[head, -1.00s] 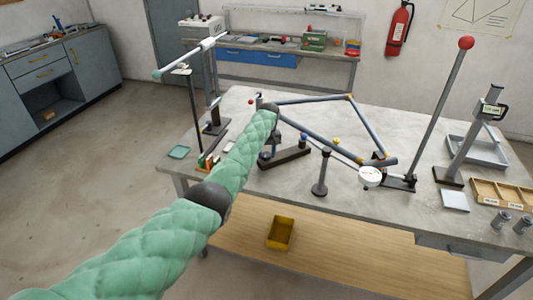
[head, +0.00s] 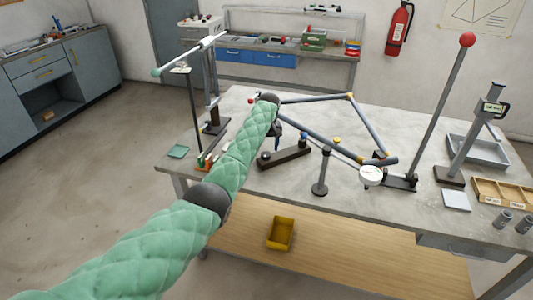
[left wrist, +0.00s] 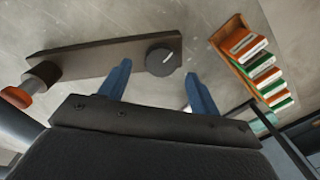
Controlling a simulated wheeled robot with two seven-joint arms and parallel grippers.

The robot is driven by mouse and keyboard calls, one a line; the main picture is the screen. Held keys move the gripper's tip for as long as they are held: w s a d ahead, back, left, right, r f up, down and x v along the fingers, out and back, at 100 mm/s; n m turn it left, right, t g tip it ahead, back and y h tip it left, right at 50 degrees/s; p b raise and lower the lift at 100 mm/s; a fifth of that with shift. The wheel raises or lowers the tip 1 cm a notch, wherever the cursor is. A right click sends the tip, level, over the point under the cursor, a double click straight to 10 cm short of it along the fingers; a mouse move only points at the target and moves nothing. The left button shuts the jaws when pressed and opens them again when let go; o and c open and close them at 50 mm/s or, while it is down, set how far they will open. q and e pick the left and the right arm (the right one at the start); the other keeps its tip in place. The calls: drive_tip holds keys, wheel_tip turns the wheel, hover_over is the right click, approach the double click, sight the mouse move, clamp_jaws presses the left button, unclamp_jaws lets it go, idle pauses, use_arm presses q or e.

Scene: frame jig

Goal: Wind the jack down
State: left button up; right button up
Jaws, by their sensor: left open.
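A dark bar-shaped base (head: 287,157) lies on the table. It has a round black knob (head: 265,156) at one end and a post with a blue top (head: 304,139) at the other. I cannot tell for sure that this is the jack. In the left wrist view, the bar (left wrist: 100,58) shows its knob with a white mark (left wrist: 163,61) and an orange-ended post (left wrist: 18,97). My left gripper (left wrist: 158,70) is open, its blue fingers apart on either side of the knob in the picture, holding nothing. In the head view, the left gripper (head: 276,130) is partly hidden behind my forearm, above the bar. My right gripper is out of view.
A dial gauge (head: 370,175), a dark stand (head: 320,185) and a tall red-balled lever (head: 428,115) are to the right. A rack of coloured blocks (left wrist: 255,60) is close by.

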sight(267, 153)
use_arm(q)
drive_tip(key=shift+d+r+b, duration=0.1)
drive_tip(key=shift+r+b, duration=0.45)
drive_tip(key=shift+r, duration=1.6)
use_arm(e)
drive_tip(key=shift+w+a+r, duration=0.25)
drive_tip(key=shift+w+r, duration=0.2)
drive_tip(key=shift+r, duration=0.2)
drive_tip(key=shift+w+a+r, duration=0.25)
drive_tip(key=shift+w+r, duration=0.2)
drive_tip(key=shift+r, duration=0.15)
